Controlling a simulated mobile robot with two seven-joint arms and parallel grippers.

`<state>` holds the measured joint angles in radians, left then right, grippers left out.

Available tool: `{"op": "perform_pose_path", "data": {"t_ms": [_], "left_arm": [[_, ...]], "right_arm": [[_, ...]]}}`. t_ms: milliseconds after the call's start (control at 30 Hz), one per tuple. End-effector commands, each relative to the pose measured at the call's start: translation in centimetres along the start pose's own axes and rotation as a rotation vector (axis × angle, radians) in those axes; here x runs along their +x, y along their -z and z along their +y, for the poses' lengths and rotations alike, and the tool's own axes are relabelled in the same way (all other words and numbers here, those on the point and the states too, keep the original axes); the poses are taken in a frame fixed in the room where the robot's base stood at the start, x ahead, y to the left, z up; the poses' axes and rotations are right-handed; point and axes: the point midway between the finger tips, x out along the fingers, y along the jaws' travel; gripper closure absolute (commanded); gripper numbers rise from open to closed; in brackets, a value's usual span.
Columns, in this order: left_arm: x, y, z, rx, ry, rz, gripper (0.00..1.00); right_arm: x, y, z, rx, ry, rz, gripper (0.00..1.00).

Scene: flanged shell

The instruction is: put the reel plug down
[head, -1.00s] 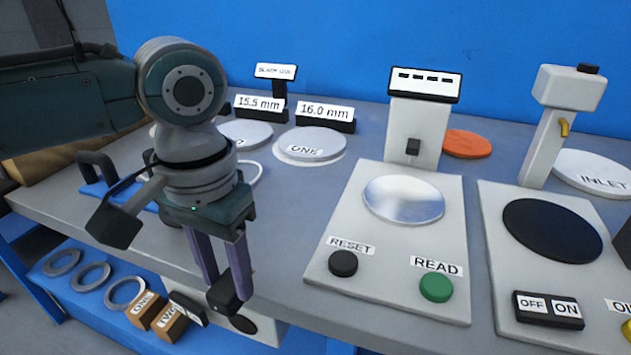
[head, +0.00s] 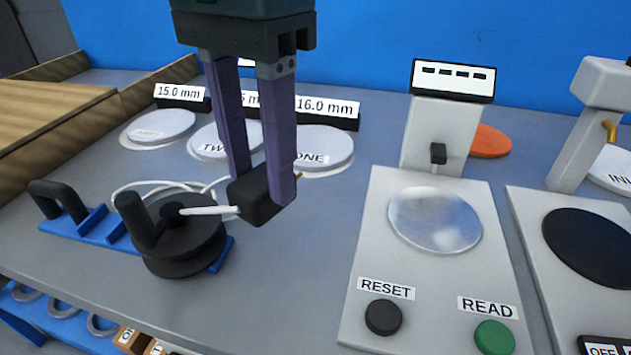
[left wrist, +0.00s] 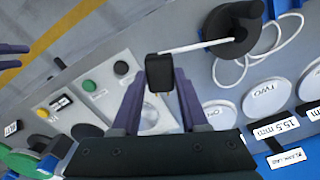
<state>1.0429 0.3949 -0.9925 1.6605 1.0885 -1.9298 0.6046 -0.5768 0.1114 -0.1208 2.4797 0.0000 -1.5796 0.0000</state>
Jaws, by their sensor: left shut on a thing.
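My left gripper (head: 264,186) points down over the bench, shut on the black block-shaped reel plug (head: 257,196). A white cable runs from the plug left to the black cable reel (head: 182,240), which has an upright handle and sits on a blue base (head: 110,230). The plug appears held above the grey bench top, in front of the disc marked ONE. In the left wrist view the plug (left wrist: 158,73) sits between the fingertips, its cable stretched to the reel (left wrist: 234,30). Purple fingers, apparently my right gripper's (left wrist: 14,48), show at that view's left edge; their opening is unclear.
A grey panel with RESET (head: 383,317) and READ (head: 494,337) buttons stands to the right. Labelled white discs (head: 163,124) line the back. A wooden tray (head: 50,112) is at left. Bare bench (head: 290,265) lies between the reel and the panel.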

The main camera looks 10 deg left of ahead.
Motion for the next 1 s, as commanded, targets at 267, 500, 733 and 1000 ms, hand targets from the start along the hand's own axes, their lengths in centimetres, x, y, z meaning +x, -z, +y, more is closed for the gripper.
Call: {"op": "perform_pose_path", "data": {"t_ms": [267, 500, 733, 1000], "left_arm": [[8.2, -0.1, -0.1, -0.002, 0.002, -0.003, 1.00], [10.8, 0.0, -0.1, -0.002, 0.001, 0.001, 1.00], [14.4, 0.0, -0.1, -0.002, 0.001, -0.001, 1.00], [14.9, 0.0, -0.1, -0.001, 0.002, 0.002, 1.00]], "right_arm": [[1.9, -0.8, 0.2, -0.010, -0.009, -0.005, 0.50], [2.4, -1.0, 0.3, -0.012, -0.010, -0.006, 0.50], [3.3, -1.3, 0.2, -0.011, -0.009, -0.006, 0.50], [3.3, -1.3, 0.1, -0.005, -0.005, -0.005, 0.50]]}}
